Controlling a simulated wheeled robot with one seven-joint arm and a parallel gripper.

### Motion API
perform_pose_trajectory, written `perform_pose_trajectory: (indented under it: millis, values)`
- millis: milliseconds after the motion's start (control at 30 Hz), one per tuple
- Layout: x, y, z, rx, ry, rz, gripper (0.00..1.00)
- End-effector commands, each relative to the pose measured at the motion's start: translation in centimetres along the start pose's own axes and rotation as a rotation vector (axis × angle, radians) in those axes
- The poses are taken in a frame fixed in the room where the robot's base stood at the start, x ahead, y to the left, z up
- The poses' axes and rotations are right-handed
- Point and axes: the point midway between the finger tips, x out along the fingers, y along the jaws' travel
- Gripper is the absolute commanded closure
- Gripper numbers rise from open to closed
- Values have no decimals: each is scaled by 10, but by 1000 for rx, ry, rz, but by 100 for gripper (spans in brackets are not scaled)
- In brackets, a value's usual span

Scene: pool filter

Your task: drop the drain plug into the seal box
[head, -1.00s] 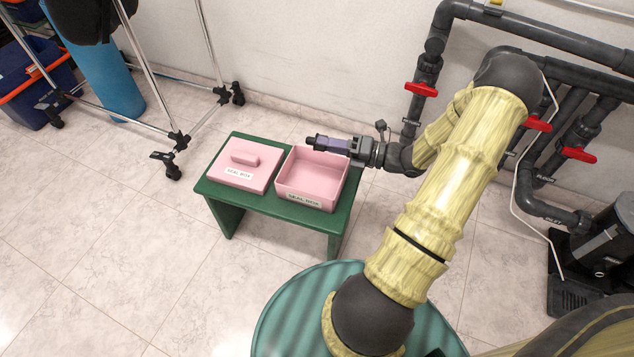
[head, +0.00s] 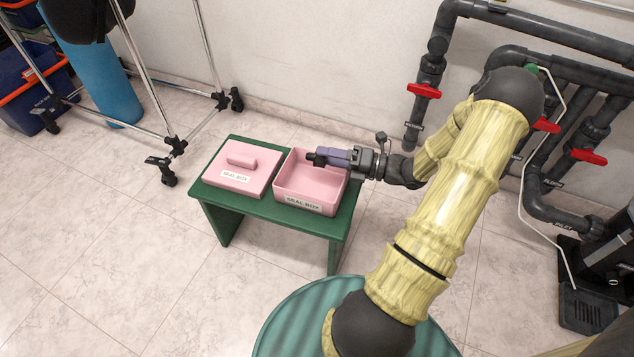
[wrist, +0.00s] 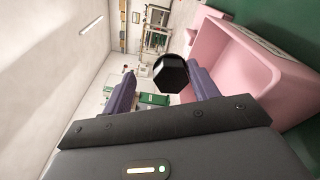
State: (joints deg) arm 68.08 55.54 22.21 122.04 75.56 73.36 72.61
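My gripper (head: 326,157) reaches in from the right, low over the open pink seal box (head: 282,184). The drain plug (head: 313,158), a dark piece, is at the fingertips above the box opening. In the wrist view the plug (wrist: 171,74) shows a black, many-sided end between the two purple fingers. A gap shows between it and the left finger; it lies close to the right finger, and I cannot tell whether they touch. The fingers look open. The box (wrist: 235,65) also shows on the right of the wrist view.
The pink lid (head: 222,180) lies left of the box on the green stool (head: 263,206). A wheeled metal rack (head: 172,143) stands at the left. Dark pipes with red valve handles (head: 424,91) run along the wall at the right.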

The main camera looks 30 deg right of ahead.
Motion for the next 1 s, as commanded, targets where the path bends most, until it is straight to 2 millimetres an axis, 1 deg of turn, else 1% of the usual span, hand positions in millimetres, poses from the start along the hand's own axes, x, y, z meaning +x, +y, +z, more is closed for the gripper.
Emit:
perform_pose_trajectory:
  millis: [300,367,467,567,1000]
  values:
    - [-2,0,0,0,-1,0,41]
    - [-5,1,1,0,-2,-1,41]
    - [-15,2,2,0,-3,-1,41]
    - [-32,3,2,1,-3,-2,41]
    - [-120,3,2,1,-2,-2,41]
